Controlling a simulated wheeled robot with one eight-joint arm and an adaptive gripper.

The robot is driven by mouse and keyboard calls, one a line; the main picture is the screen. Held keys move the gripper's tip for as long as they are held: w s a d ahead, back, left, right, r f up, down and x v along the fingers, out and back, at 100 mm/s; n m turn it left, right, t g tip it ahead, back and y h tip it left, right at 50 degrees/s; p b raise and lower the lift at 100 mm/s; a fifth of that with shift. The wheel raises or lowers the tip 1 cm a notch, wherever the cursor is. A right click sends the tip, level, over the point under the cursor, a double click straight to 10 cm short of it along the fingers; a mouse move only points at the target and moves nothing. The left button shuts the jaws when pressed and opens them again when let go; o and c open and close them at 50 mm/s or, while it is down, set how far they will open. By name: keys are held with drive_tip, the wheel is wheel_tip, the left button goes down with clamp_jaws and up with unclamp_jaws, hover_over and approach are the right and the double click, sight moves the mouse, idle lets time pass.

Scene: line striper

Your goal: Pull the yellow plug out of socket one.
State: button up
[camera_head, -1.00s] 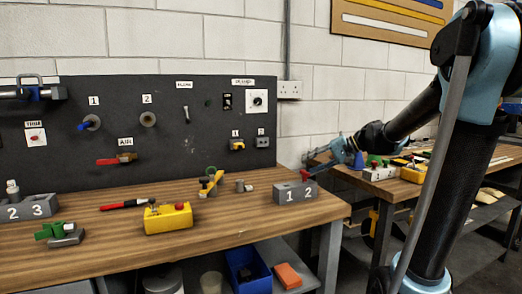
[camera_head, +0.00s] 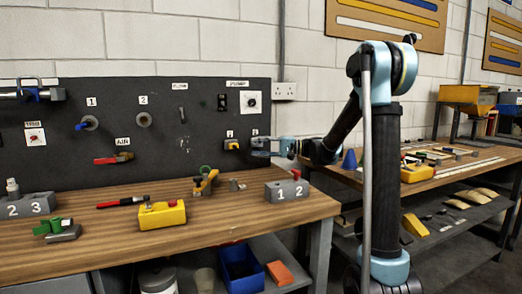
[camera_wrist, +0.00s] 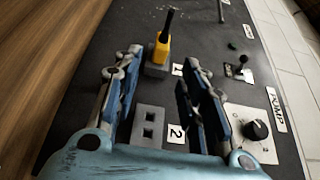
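The yellow plug (camera_wrist: 161,48) sits in socket one on the dark panel, its black cable end pointing up in the wrist view. In the head view the plug (camera_head: 232,144) shows on the panel's lower right. The empty grey socket two (camera_wrist: 148,126) lies nearer my palm in the wrist view. My gripper (camera_wrist: 165,72) is open, with its blue-padded fingers on either side of the sockets. The plug is beyond the fingertips, roughly between their lines, and nothing is held. In the head view my gripper (camera_head: 262,146) is beside the plug on its right, partly covering socket two.
The pump knob (camera_wrist: 256,130) and a small toggle switch (camera_wrist: 241,68) are on the panel right of my fingers.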

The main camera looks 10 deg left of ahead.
drive_tip(key=shift+s+a, duration=0.2)
drive_tip(key=shift+a, duration=2)
drive_tip(key=shift+s+a, duration=0.15)
drive_tip(key=shift+a, duration=2.05)
drive_tip(key=shift+s, duration=0.1)
drive_tip(key=shift+c, duration=0.5)
drive_tip(key=c, duration=0.5)
drive_tip(key=o, duration=0.6)
